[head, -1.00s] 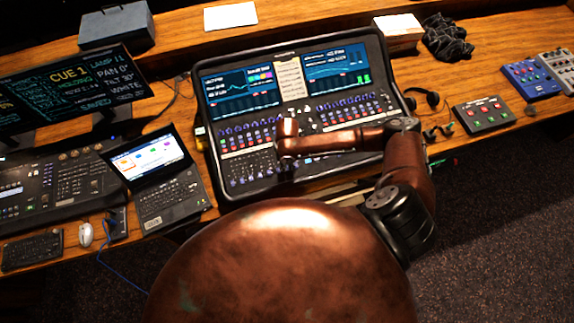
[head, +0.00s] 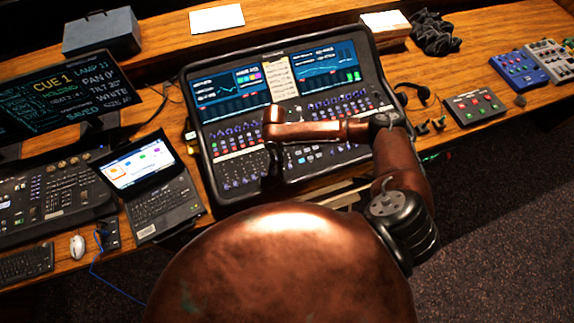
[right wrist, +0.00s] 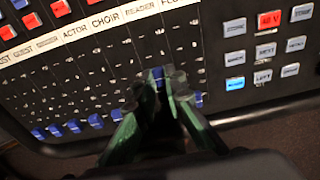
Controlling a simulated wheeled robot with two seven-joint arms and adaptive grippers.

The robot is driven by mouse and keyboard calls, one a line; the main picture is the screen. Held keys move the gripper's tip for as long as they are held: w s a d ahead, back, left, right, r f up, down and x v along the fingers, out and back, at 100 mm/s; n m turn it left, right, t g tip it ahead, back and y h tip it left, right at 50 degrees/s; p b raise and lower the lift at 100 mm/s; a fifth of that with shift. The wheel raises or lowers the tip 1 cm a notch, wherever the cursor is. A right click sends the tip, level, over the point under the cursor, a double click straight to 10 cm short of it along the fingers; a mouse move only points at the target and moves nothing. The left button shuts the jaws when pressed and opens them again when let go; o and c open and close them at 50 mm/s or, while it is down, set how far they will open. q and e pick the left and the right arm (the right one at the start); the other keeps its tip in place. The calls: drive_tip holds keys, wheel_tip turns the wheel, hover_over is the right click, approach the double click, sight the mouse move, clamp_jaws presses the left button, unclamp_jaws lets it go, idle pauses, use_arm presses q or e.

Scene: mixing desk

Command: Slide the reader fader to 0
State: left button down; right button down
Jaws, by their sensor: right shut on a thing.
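The mixing console (head: 200,160) stands on the desk with two lit screens at its top. My right gripper (head: 270,178) reaches down onto its lower fader area in the head view. In the right wrist view my right gripper (right wrist: 158,80) has its green-dark fingertips closed around a blue fader cap (right wrist: 158,73). This cap lines up with the READER label (right wrist: 140,8) and sits higher up its track than the neighbouring caps. The fingers hide part of the track below it. My left gripper is not in view.
Neighbouring blue caps (right wrist: 75,126) sit low in their tracks, close to my fingers. Lit buttons (right wrist: 235,84) are to the right. A laptop (head: 150,185) stands left of the console; a small red-button box (head: 475,106) and headphones lie to the right.

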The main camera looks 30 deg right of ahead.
drive_tip(key=shift+w+d, duration=0.15)
drive_tip(key=shift+w, duration=0.85)
drive_tip(key=shift+w+r, duration=0.1)
drive_tip(key=shift+w, duration=0.2)
drive_tip(key=c, duration=2.3)
unclamp_jaws()
drive_tip(key=shift+o, duration=0.2)
drive_tip(key=shift+r, duration=0.2)
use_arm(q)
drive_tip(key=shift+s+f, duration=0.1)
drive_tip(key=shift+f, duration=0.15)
use_arm(e)
wheel_tip(320, 180, up, 12)
drive_tip(key=shift+f, duration=0.15)
